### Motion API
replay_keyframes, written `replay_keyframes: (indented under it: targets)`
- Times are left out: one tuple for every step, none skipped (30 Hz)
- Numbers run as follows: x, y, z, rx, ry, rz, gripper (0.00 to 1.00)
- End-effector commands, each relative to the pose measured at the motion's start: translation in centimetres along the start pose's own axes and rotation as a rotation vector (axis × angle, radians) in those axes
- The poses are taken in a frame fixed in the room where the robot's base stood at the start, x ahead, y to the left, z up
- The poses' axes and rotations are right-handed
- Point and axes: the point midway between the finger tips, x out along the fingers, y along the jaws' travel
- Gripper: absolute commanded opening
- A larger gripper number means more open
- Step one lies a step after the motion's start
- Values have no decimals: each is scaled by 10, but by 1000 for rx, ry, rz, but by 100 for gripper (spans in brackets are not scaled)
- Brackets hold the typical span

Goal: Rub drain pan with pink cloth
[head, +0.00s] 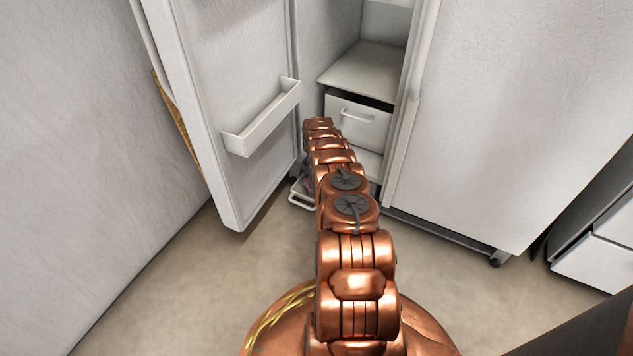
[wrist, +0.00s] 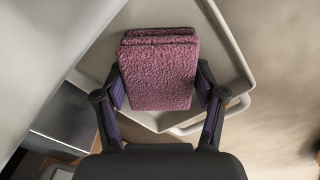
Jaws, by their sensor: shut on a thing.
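The pink cloth (wrist: 160,75), folded and fuzzy, is between the two fingers of my gripper (wrist: 159,92) in the wrist view. My gripper is shut on it. Behind the cloth is the pale drain pan (wrist: 228,52), a shallow tray with a raised rim and a loop handle at its near right. The cloth overlaps the pan's inside; I cannot tell whether it touches. In the head view a corner of the pan (head: 302,197) shows low by the fridge's base, left of my arm. There my arm hides the gripper and most of the pan.
The fridge door (head: 230,80) stands open on the left, with a door shelf (head: 262,118). A fridge drawer (head: 358,122) is behind my arm. A second closed door (head: 490,110) is on the right. Floor (head: 180,290) is clear at the front left.

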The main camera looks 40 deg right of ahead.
Motion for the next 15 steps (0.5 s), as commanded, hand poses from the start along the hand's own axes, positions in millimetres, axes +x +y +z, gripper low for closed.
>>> replay_keyframes:
  targets:
    - [-2,0,-4,-2,1,-2,42]
    - [-2,-1,-6,-2,1,-2,42]
    - [-2,-1,-8,-2,1,-2,42]
    - [-2,-1,-10,-2,1,-3,42]
    - [-2,-1,-11,-2,1,-3,42]
    - [-1,-2,-13,-1,1,-3,42]
    - [-1,-2,-14,-1,1,-2,42]
    - [-1,-2,-15,-1,1,-2,42]
    - [0,-2,-15,0,1,-2,42]
    - [0,-2,-16,0,1,-1,42]
    - [0,-2,-16,0,1,-1,42]
    - [0,-2,-17,0,1,-1,42]
    - [1,-2,-18,-1,1,-1,42]
    - [1,-2,-19,-1,1,-1,42]
    - [1,-2,-21,-1,1,-1,42]
